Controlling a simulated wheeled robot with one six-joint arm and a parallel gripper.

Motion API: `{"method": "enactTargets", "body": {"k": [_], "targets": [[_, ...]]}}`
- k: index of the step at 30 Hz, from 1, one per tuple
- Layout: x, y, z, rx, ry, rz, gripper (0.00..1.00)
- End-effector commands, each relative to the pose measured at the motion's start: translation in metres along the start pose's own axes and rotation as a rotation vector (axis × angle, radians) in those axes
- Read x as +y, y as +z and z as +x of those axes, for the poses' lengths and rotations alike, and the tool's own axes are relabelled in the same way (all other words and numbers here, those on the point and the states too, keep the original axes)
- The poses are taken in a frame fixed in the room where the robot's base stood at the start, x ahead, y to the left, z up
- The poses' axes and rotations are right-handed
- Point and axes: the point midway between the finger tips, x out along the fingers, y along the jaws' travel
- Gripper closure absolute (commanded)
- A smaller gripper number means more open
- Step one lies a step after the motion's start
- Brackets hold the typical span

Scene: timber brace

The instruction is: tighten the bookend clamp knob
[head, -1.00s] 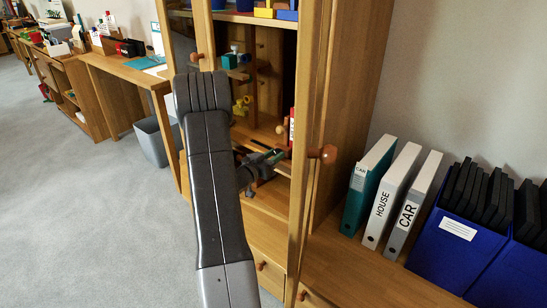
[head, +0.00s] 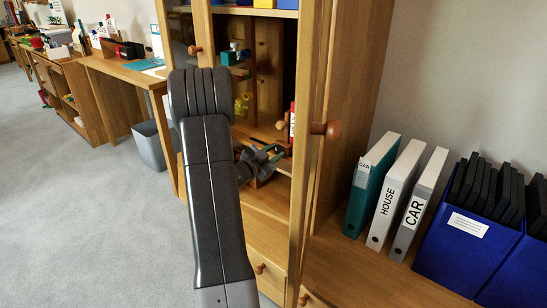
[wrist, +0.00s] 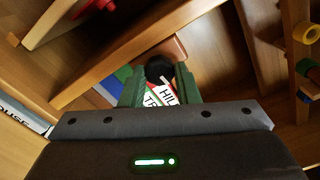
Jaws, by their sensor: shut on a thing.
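The black, round clamp knob (wrist: 159,68) shows in the wrist view at the top centre, between the green fingers of my gripper (wrist: 160,88). The fingers are shut on it, one on each side. Just below the knob, red and white book spines (wrist: 162,95) with lettering show between the fingers, partly covered. The rest of the clamp and bookend is hidden. In the head view my gripper (head: 266,158) reaches into the wooden cabinet at shelf height, partly behind my arm; the knob cannot be made out there.
The open cabinet door (head: 312,150) with a round wooden handle stands close right of my gripper. Yellow and blue pieces (wrist: 306,50) sit at the wrist view's right. Binders (head: 395,195) and a blue box (head: 466,238) stand on the low shelf at right. Grey floor (head: 90,220) is clear at left.

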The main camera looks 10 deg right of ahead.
Motion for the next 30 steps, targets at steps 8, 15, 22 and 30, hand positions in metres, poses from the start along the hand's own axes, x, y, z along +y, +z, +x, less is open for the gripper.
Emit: {"method": "enactTargets", "body": {"k": [8, 15, 22, 30], "targets": [[0.0004, 0.0003, -0.0002, -0.001, 0.001, 0.041, 0.94], [0.0004, 0.0001, -0.0002, -0.001, 0.001, 0.041, 0.94], [0.0003, 0.0002, -0.0002, -0.001, 0.001, 0.041, 0.5], [0.0, -0.0004, -0.0002, -0.001, 0.001, 0.029, 0.5]]}}
